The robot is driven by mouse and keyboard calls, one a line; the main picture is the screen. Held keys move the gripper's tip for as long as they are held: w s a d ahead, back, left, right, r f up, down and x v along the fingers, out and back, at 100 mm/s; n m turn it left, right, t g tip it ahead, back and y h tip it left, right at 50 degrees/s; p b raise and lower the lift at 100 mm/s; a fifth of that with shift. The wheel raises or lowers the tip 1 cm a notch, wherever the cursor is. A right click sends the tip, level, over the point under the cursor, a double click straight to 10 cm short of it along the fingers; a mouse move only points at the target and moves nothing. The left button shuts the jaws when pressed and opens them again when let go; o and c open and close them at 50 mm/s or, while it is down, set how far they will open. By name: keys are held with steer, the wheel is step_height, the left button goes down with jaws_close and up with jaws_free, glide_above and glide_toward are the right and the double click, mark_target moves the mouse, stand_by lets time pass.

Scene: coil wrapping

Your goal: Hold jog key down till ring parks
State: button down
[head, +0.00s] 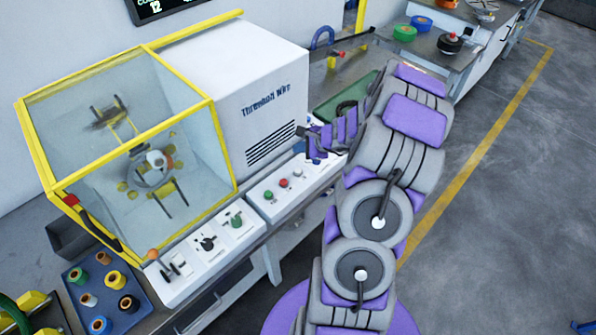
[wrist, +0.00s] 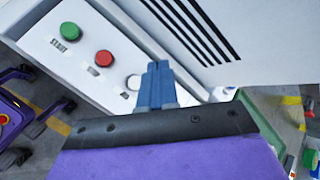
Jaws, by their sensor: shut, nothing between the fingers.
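The white button (wrist: 133,82), probably the jog key, is the third on the white control panel, after the green (wrist: 69,31) and red (wrist: 103,58) buttons; its label is unreadable. My gripper (wrist: 157,66) is shut and empty, its blue fingers overlapping the white button's right edge in the wrist view. I cannot tell whether they touch it. In the head view my gripper (head: 308,152) is above the panel's right part. The ring (head: 152,168) is inside the clear, yellow-framed enclosure (head: 130,78), which looks closed. Whether the ring turns cannot be told.
The white machine housing (head: 232,75) with black vents stands right behind the panel. Levers and knobs (head: 207,242) sit left of the buttons. A blue spool tray (head: 98,292) is at lower left. A green tray (head: 335,105) lies beyond my arm.

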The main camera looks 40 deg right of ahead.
mark_target(300, 172)
steer(key=shift+f+b, duration=2.9)
steer(key=shift+f, duration=1.05)
steer(key=shift+f, duration=0.1)
steer(key=shift+f, duration=0.2)
steer(key=shift+a+f+b, duration=0.1)
steer(key=shift+f+b, duration=0.4)
steer(key=shift+b, duration=0.1)
steer(key=shift+r+p, duration=0.85)
steer(key=shift+r, duration=0.1)
steer(key=shift+r+p, duration=2.1)
steer(key=shift+r, duration=0.4)
